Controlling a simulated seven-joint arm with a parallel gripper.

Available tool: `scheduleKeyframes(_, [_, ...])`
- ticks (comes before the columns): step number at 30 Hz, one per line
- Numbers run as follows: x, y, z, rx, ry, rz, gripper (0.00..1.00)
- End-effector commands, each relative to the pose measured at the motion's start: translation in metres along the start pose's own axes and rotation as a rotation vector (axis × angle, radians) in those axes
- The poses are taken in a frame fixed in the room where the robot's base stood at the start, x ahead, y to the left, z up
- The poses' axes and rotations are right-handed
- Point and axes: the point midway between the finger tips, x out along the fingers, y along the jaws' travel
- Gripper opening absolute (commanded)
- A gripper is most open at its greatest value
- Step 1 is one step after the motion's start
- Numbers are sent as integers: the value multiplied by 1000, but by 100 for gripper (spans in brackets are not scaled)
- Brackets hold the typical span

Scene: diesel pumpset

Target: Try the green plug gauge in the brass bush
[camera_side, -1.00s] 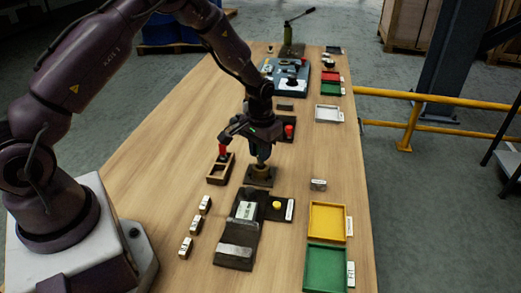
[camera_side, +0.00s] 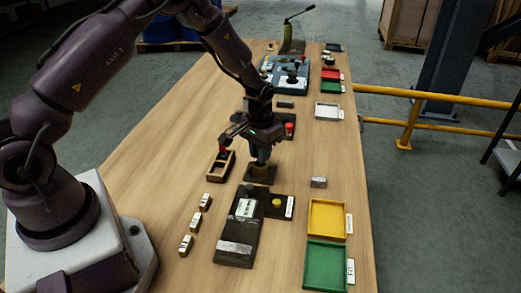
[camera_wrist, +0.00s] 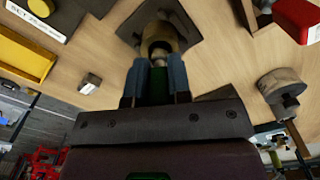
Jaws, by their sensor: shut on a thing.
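The brass bush (camera_side: 261,173) stands on a dark square plate, below my gripper (camera_side: 263,158) in the side view. In the wrist view the bush (camera_wrist: 160,36) lies straight ahead of the fingers. My gripper (camera_wrist: 157,82) is shut on the green plug gauge (camera_wrist: 158,88), whose green handle shows between the two blue-grey fingers. The gauge's far end lines up with the bush's mouth. The fingers hide most of the gauge in the side view, and I cannot tell how deep its end sits in the bush.
A dark fixture with a yellow knob (camera_side: 276,203) is in front. A yellow tray (camera_side: 327,203) and a green tray (camera_side: 326,253) lie at the front right. A small grey block (camera_side: 319,182) stands right of the bush.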

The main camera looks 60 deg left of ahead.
Motion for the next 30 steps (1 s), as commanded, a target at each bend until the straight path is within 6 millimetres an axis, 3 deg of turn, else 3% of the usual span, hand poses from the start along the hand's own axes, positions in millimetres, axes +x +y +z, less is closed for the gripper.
scheduleKeyframes(30, [12, 0, 0, 0, 0, 0, 0])
